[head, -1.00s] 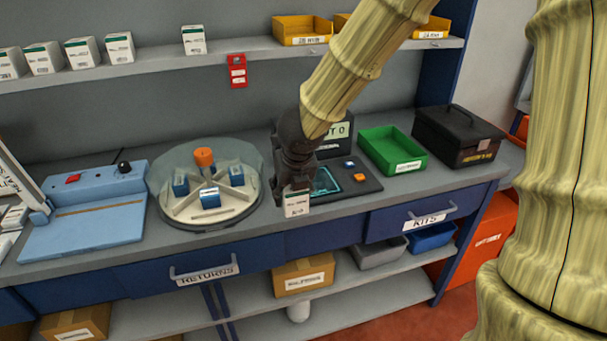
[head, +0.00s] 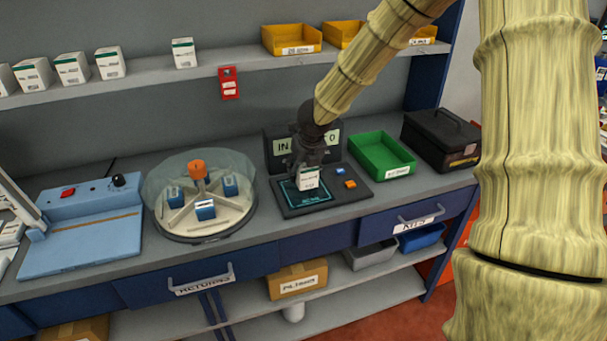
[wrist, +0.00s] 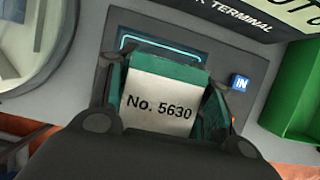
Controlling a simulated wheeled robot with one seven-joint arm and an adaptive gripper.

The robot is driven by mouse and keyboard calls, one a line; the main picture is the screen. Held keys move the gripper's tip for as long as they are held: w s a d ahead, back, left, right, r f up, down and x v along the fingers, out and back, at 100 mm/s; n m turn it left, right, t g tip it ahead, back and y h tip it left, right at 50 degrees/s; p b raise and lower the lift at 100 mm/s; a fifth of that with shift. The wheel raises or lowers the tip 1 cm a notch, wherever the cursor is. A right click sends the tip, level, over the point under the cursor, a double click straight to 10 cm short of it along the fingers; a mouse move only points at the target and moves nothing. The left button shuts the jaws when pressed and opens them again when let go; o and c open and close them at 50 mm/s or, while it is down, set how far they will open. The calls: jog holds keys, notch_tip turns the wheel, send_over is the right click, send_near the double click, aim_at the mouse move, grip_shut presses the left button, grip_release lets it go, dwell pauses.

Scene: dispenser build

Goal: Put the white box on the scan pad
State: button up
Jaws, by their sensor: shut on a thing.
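My gripper (head: 305,168) is shut on the white box (head: 309,181), which has a green top band and a printed label. In the wrist view the white box (wrist: 158,105) reads "No. 5630" and sits between the two fingers (wrist: 160,112). The scan pad (head: 300,194) is a dark square with a glowing teal outline on the terminal. The box is over the pad, upright or nearly so; I cannot tell whether it touches the pad. In the wrist view the pad's outline (wrist: 160,45) shows just beyond the box, and the rest is hidden.
Blue (head: 340,171) and orange (head: 350,184) buttons lie right of the pad. A green tray (head: 383,155) and black case (head: 441,138) stand further right. A round covered carousel (head: 200,195) is close on the left, with a blue machine (head: 80,235) beyond. The terminal screen (head: 280,145) stands behind.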

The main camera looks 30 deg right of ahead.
jog(key=shift+w+d, duration=0.1)
jog(key=shift+d, duration=0.05)
jog(key=shift+f, duration=1.7)
jog(key=shift+f, duration=0.15)
jog(key=o, duration=1.2)
jog(key=shift+c, duration=0.2)
jog(key=shift+v, duration=6.1)
